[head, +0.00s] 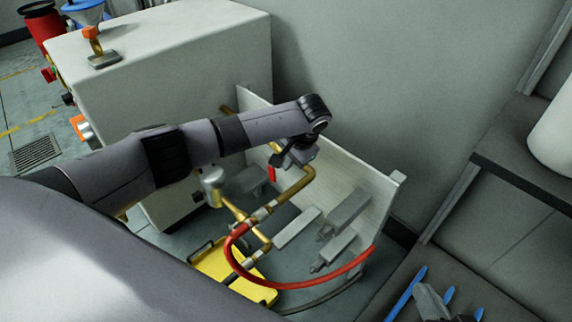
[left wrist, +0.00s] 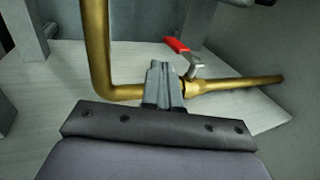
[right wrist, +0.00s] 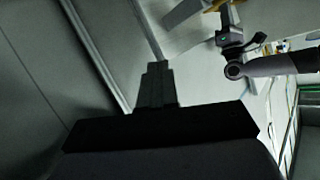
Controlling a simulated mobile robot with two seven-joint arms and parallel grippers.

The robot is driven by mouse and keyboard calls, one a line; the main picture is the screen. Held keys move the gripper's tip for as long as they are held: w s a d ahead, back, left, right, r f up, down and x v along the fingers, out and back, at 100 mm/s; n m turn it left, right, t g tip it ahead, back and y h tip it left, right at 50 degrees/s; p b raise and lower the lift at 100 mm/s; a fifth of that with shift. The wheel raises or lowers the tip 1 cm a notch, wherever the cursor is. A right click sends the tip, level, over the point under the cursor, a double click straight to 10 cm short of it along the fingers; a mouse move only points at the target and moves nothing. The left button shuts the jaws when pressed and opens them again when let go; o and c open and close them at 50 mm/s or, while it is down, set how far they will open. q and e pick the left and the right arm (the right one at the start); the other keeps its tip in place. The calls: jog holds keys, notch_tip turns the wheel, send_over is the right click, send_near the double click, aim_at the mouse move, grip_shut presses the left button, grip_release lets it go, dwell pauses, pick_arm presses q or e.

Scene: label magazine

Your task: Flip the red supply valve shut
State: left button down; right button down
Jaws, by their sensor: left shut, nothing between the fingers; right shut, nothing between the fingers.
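The red valve handle (left wrist: 177,46) shows in the left wrist view, on a grey-metal stem at the brass pipe (left wrist: 228,86). In the head view the red handle (head: 271,173) shows just left of my left gripper (head: 300,154), partly hidden. My left gripper's fingers (left wrist: 163,80) are shut and empty. In the left wrist view they overlap the pipe, left of the stem and below the handle; I cannot tell whether they touch anything. My right gripper (right wrist: 156,82) is shut and empty, away from the valve, with my left arm at the upper right of its view.
A pale panel (head: 368,190) stands behind the brass pipes. A red hose (head: 300,286) curves in front of it, beside a yellow tray (head: 215,262). A large beige cabinet (head: 150,70) stands left. A dark shelf (head: 520,165) is at the right.

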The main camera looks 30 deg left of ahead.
aim_at(272, 174)
pick_arm(q)
jog(key=s+b+x, duration=0.1)
jog(key=b+x, duration=0.2)
jog(key=x, duration=0.4)
jog(key=shift+w+f, duration=0.3)
jog(key=shift+w, duration=0.2)
pick_arm(e)
jog(key=shift+d+f+n+t, duration=0.2)
jog(key=shift+f+n+t, duration=0.1)
jog(key=shift+t, duration=0.2)
pick_arm(q)
jog(key=shift+a, duration=0.25)
pick_arm(e)
jog(key=shift+d+r, duration=0.1)
jog(key=shift+r, duration=0.05)
